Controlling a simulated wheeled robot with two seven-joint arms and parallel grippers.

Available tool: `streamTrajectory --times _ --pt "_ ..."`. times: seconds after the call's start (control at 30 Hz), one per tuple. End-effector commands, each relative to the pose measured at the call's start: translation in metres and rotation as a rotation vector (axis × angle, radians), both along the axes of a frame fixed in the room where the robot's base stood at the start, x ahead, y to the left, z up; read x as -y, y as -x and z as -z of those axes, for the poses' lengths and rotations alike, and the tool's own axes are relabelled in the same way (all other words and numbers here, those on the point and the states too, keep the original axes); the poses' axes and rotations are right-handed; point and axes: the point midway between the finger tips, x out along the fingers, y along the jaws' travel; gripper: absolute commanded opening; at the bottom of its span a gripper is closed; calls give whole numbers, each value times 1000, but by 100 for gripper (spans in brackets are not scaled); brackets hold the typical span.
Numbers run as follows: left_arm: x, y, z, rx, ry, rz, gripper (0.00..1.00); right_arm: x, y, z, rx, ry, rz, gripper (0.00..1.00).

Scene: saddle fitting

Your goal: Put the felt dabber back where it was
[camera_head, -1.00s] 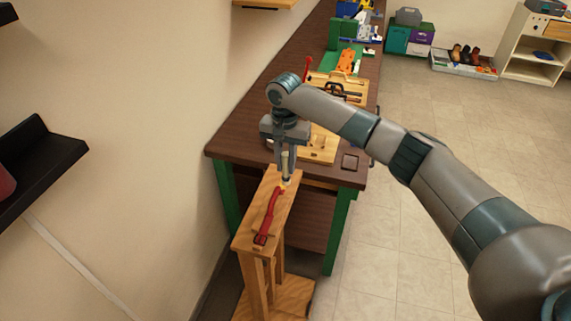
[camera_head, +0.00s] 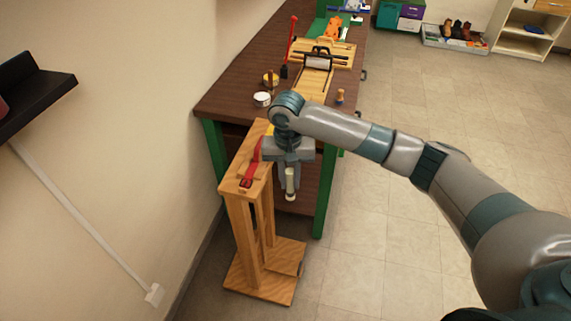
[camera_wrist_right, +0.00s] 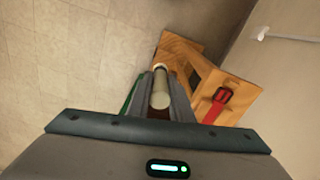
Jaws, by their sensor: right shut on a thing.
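The felt dabber (camera_head: 290,182) is a pale stick with a rounded light end. My right gripper (camera_head: 289,176) is shut on it, and it points down. The dabber hangs in the air just right of the wooden stand's top, in front of the workbench. In the right wrist view the dabber (camera_wrist_right: 160,88) sits between the two fingers, its far end over the stand's base. My left gripper is in neither view.
The wooden stand (camera_head: 244,190) carries a red strap (camera_head: 253,163).

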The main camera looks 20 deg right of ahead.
Motion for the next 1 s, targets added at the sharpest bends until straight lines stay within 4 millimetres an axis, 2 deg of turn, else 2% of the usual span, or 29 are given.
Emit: streamTrajectory --times 0.03,0.17,0.3,0.5,0.6,0.7,1.0 --pt "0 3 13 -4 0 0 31 0 13 18 -2 0 -26 0" --pt "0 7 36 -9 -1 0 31 0 50 49 -4 1 -104 0" --pt "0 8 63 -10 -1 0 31 0 103 83 -5 -3 -210 0" --pt "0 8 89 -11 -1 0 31 1 165 111 -4 -14 -330 0" --pt "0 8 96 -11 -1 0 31 2 184 116 -4 -18 -365 0" --pt "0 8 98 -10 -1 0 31 2 193 117 -3 -21 -384 0" --pt "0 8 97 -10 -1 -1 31 2 197 117 -3 -22 -390 0"
